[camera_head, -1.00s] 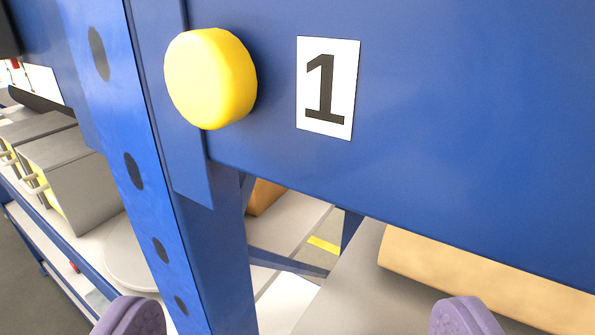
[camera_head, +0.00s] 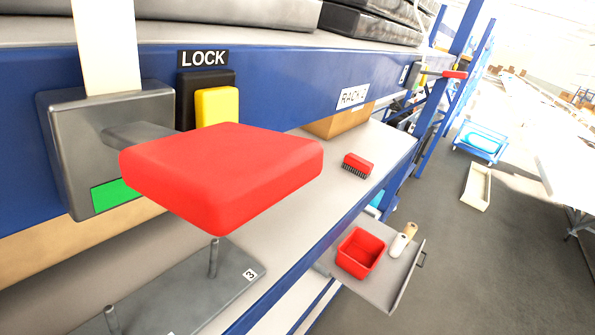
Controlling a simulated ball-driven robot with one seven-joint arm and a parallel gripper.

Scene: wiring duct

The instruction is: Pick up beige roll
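On a grey pull-out tray (camera_head: 385,290) at the lower right, a small beige cylinder (camera_head: 409,231) stands beside a white one (camera_head: 398,246). The small beige cylinder also has a roll-like shape. My gripper's fingers do not show in this view, so its opening is hidden.
A large red handle (camera_head: 220,175) juts from a grey box (camera_head: 75,150) close in front. A yellow button (camera_head: 217,107) sits under a LOCK label. Open floor (camera_head: 480,260) lies right.

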